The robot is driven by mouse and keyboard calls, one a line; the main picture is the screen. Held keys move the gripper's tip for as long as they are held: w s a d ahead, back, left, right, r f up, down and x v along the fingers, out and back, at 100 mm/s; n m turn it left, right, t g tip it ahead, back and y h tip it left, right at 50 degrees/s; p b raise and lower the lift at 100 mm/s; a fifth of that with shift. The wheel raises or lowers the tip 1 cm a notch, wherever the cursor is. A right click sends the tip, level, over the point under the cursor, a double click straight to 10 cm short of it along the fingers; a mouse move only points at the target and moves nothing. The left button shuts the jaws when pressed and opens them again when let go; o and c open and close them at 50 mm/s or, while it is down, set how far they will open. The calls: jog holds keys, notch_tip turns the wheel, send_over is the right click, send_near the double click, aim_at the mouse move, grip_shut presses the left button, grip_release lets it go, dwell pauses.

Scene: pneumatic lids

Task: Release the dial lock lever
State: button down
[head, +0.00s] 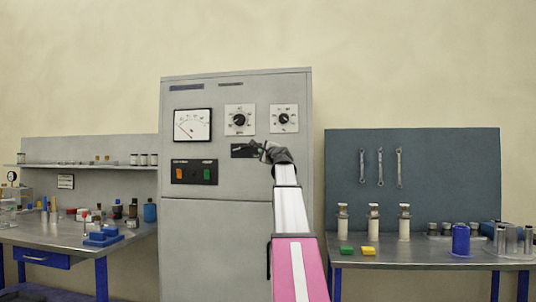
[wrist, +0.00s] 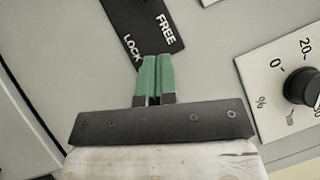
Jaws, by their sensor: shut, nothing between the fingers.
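A black plate (head: 240,151) is on the front of the grey cabinet, below two dials. In the wrist view the plate (wrist: 128,14) carries the words FREE and LOCK. My gripper (head: 263,151) is at the right end of the plate in the head view. In the wrist view its green fingertips (wrist: 156,58) are together, with nothing held, and overlap the plate's edge beside the words. I cannot tell whether they touch it. The lock lever itself cannot be made out; it may be behind the fingers or outside the wrist view.
The cabinet (head: 215,240) also bears a left dial (head: 239,120), a right dial (head: 284,118), a gauge (head: 192,125) and a black panel with orange and green switches (head: 194,171). A dial plate (wrist: 285,75) is right of my fingers. Cluttered workbenches stand on both sides.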

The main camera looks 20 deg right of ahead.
aim_at(241, 148)
jog(key=shift+w+a+r, duration=0.4)
jog(key=shift+w+a, duration=0.35)
jog(key=shift+w, duration=0.1)
jog(key=shift+w+a+r, duration=0.35)
jog(key=shift+w+a, duration=0.4)
jog(key=shift+w, duration=0.05)
jog(key=shift+a+r, duration=0.1)
jog(key=shift+r, duration=0.8)
